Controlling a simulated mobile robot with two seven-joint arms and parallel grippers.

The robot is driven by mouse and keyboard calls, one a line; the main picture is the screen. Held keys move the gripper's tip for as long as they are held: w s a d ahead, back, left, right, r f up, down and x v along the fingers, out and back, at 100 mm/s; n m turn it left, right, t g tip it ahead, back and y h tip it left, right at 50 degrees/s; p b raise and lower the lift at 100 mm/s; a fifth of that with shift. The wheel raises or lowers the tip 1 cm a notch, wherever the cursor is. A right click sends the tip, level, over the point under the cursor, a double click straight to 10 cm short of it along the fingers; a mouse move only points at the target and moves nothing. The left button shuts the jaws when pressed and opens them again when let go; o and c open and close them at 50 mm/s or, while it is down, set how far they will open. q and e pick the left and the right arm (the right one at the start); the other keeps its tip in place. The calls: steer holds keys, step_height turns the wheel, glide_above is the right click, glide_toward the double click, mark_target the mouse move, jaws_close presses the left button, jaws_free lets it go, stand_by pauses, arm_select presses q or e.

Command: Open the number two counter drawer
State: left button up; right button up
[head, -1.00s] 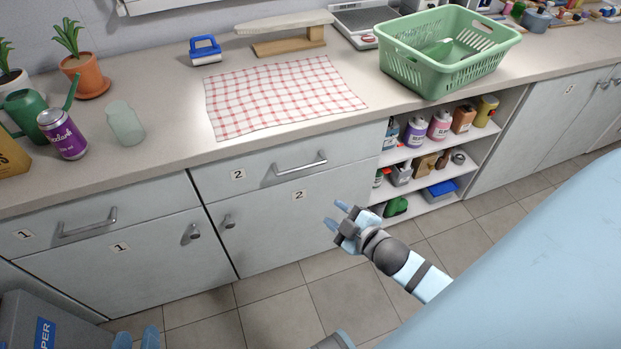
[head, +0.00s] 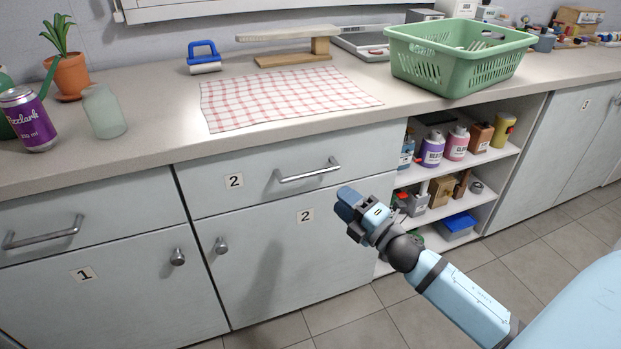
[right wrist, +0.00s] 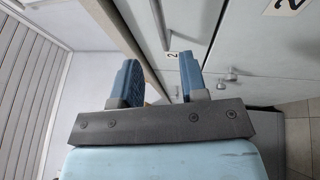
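The number two counter drawer (head: 262,182) is shut, flush with the counter front, with a "2" label on its left part. My left gripper is not in view.
Open shelves (head: 455,175) with bottles and boxes are right of the drawer. A checked cloth (head: 285,97), a green basket (head: 455,62) and a purple can (head: 28,120) stand on the counter (head: 160,135). Tiled floor is free below.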

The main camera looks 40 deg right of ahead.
mark_target(310, 174)
arm_select(q)
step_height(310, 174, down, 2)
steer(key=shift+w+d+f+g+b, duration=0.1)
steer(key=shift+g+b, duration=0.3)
steer(key=shift+b, duration=0.3)
arm_select(e)
steer(key=x, duration=1.1)
steer(key=shift+a, duration=0.1)
jaws_close()
